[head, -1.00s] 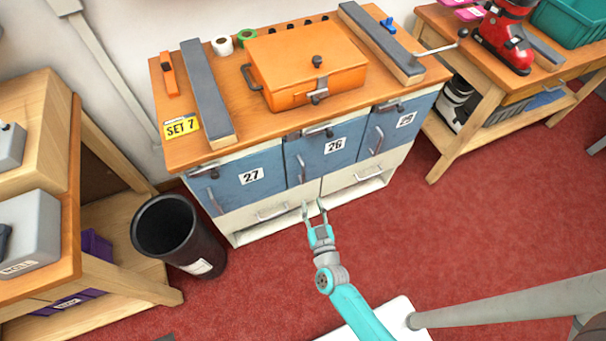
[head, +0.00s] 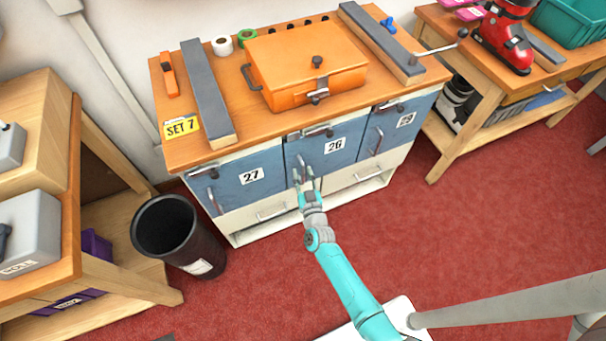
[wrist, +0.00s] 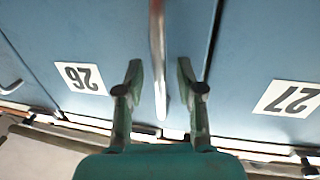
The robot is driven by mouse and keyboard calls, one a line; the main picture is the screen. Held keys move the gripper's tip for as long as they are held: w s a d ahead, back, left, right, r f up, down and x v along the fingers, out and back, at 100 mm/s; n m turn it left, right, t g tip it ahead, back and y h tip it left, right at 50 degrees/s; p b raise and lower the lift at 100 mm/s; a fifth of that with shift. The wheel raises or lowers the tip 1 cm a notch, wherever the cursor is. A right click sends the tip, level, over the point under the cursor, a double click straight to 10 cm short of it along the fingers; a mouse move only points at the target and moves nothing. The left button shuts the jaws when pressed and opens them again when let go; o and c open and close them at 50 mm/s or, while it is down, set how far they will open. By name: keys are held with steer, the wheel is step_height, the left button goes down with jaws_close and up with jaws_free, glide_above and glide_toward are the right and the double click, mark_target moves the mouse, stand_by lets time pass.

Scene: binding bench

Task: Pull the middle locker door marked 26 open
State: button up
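The middle locker door marked 26 (head: 318,155) is blue and looks shut, flush in the cabinet front. In the wrist view the door (wrist: 105,45) is on the left, with its label upside down. Its upright metal bar handle (wrist: 157,70) runs down the middle of that view. My teal gripper (head: 303,179) is at the lower left of the door, at the handle. In the wrist view my gripper (wrist: 159,80) is open, one finger on each side of the handle, with visible gaps. Its handle is mostly hidden by the fingers in the head view.
Door 27 (head: 235,188) is to the left and door 29 (head: 392,128) to the right, both shut. White drawers (head: 345,185) lie below. A black bin (head: 165,230) stands at the left. The red floor (head: 480,220) at the right is clear.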

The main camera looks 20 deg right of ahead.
steer(key=shift+w, duration=0.1)
jaws_close()
stand_by(0.4)
